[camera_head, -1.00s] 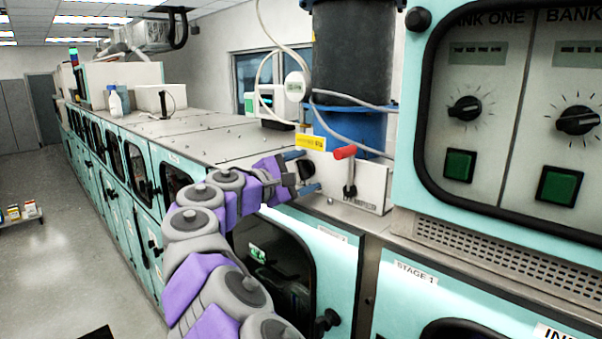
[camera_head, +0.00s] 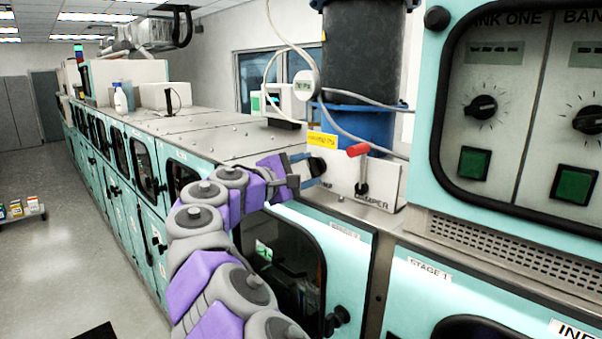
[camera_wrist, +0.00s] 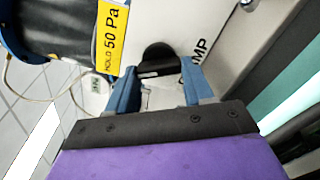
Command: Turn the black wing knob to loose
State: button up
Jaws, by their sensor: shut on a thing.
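The black wing knob (camera_head: 317,167) sits on the white panel beside the yellow label, and it also shows in the wrist view (camera_wrist: 157,54). My gripper (camera_head: 303,168) is at the knob, its blue fingers on either side of it. In the wrist view my gripper (camera_wrist: 159,72) is shut on the knob, which is partly hidden between the fingertips. The yellow label (camera_wrist: 111,37) reads "HOLD 50 Pa". The knob's exact angle is hard to make out.
A red-handled damper lever (camera_head: 360,151) stands just right of the knob. A black and blue cylinder (camera_head: 363,55) with pale hoses rises behind the panel. A control panel (camera_head: 510,110) with dials and green buttons is at the right.

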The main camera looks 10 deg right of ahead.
jog(key=m+b, duration=0.2)
jog(key=m, duration=0.4)
jog(key=shift+d+b, duration=0.15)
jog(key=shift+b, duration=0.25)
jog(key=m+b, duration=0.1)
jog(key=m, duration=0.2)
jog(key=m+b, duration=0.1)
jog(key=m, duration=0.1)
jog(key=shift+d+f+m+b, duration=0.1)
jog(key=shift+d+m+b, duration=0.1)
jog(key=shift+m+b, duration=0.2)
jog(key=o, duration=1)
jog(key=shift+w+d, duration=0.1)
jog(key=shift+d, duration=0.1)
jog(key=shift+o, duration=0.2)
jog(key=shift+a, duration=0.15)
jog(key=shift+a, duration=0.2)
jog(key=p+v, duration=0.1)
jog(key=v, duration=1.6)
jog(key=shift+p, duration=0.4)
